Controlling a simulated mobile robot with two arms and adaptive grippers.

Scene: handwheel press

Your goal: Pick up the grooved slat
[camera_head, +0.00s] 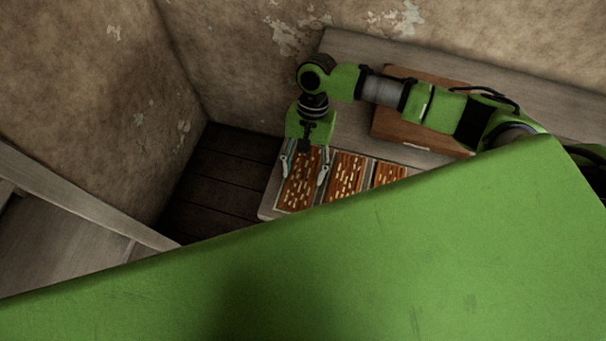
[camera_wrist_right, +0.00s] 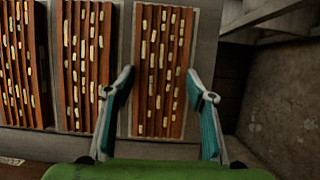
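Several reddish-brown grooved slats with pale marks lie in a row on a grey table. My right gripper (camera_head: 305,170) is open above the leftmost slat (camera_head: 299,184) in the head view, with one finger toward each long side. In the right wrist view the same slat (camera_wrist_right: 159,75) lies between and beyond the open fingers (camera_wrist_right: 160,88), and nothing is held. A second slat (camera_head: 345,177) lies beside it and also shows in the wrist view (camera_wrist_right: 89,60). A third slat (camera_head: 388,173) is partly hidden in the head view. My left gripper is not in view.
The grey table (camera_head: 268,205) ends just beyond the leftmost slat, with dark floor (camera_head: 215,185) below. A brown wooden box (camera_head: 405,137) stands at the back. Stained walls (camera_head: 240,60) close in behind. My green body hides the lower part of the head view.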

